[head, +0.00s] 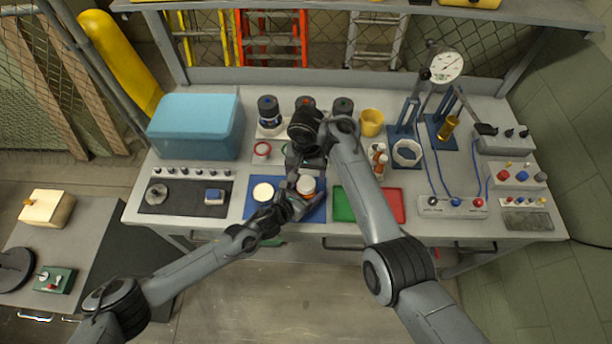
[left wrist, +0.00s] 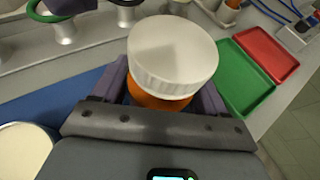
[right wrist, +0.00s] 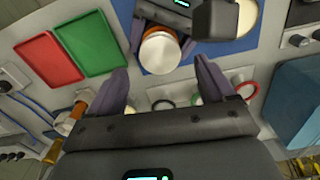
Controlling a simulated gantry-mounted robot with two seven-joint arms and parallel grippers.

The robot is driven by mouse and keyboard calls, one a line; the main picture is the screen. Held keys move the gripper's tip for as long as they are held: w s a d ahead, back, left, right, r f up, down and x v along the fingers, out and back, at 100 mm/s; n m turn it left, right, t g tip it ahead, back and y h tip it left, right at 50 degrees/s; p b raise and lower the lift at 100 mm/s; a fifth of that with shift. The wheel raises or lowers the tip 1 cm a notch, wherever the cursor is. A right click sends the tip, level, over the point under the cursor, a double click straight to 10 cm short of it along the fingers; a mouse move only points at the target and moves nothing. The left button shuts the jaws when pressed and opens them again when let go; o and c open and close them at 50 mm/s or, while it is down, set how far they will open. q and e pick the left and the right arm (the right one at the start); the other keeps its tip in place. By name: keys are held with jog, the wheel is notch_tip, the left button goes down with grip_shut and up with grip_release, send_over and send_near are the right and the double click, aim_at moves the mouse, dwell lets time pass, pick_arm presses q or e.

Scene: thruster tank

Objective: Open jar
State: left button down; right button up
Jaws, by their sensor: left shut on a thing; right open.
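The jar has an orange body and a white ribbed lid (head: 306,184); the lid also shows in the left wrist view (left wrist: 172,52) and the right wrist view (right wrist: 160,52). The lid is on the jar. My left gripper (head: 296,196) is shut around the orange body (left wrist: 155,98), below the lid. The jar is over the blue mat (head: 287,213); I cannot tell whether it touches it. My right gripper (right wrist: 163,82) is open and empty, on the far side of the jar in the head view, its fingers apart from the lid.
A cream disc (head: 263,192) lies on the mat left of the jar. Green (head: 343,206) and red (head: 391,205) trays sit to the right. A blue box (head: 196,126) stands back left.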

aim_at(306, 183)
notch_tip(306, 183, up, 3)
jog(key=shift+a+f+m, duration=0.1)
jog(key=shift+f+m, duration=0.1)
jog(key=shift+m, duration=0.8)
jog(key=shift+r+m, duration=0.45)
jog(key=shift+m, duration=0.25)
jog(key=shift+f, duration=3.85)
jog(key=c, duration=1.1)
jog(key=n, duration=0.3)
